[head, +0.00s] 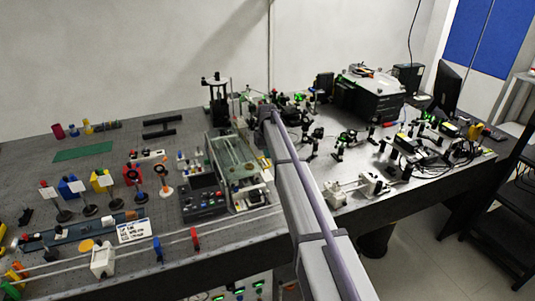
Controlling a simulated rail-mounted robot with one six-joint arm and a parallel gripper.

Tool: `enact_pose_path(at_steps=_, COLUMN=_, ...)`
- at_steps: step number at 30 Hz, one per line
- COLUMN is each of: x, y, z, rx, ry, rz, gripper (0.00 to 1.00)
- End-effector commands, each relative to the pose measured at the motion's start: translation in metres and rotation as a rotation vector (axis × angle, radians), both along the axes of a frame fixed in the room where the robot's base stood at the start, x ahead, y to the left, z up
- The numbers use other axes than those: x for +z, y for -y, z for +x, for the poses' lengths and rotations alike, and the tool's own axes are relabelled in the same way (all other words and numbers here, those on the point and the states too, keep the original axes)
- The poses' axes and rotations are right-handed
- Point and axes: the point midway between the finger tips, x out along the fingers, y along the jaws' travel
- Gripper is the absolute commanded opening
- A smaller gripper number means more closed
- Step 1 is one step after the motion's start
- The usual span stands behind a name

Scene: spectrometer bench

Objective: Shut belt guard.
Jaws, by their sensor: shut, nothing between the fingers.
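A clear, greenish see-through cover (229,150) stands over a light-framed unit near the middle of the bench. It looks like the belt guard, but I cannot tell from this view how far open it is. My arm reaches up from the bottom right. My gripper (266,118) is at its far end, just right of the cover's back right corner. It is small and partly hidden by my own wrist. It is shut and empty. I cannot tell whether it touches the cover.
A dark control box (203,199) with coloured buttons stands left of the unit. A tall black stand (216,98) rises behind it. Optical mounts crowd the bench on the right, near a large black box (367,97).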

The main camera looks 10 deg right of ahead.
Motion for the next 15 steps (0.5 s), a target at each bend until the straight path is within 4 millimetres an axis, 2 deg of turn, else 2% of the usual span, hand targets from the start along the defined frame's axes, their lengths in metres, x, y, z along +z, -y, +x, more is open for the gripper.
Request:
enact_pose_path(at_steps=1, x=-0.0138, y=0.0002, z=0.0000, rx=0.000, ry=0.000, rz=0.000, gripper=0.00)
enact_pose_path(at_steps=2, x=-0.0155, y=0.0002, z=0.0000, rx=0.000, ry=0.000, rz=0.000, gripper=0.00)
enact_pose_path(at_steps=12, x=-0.0146, y=0.0003, z=0.0000, rx=0.000, ry=0.000, rz=0.000, gripper=0.00)
enact_pose_path(at_steps=15, x=-0.0200, y=0.0004, z=0.0000, rx=0.000, ry=0.000, rz=0.000, gripper=0.00)
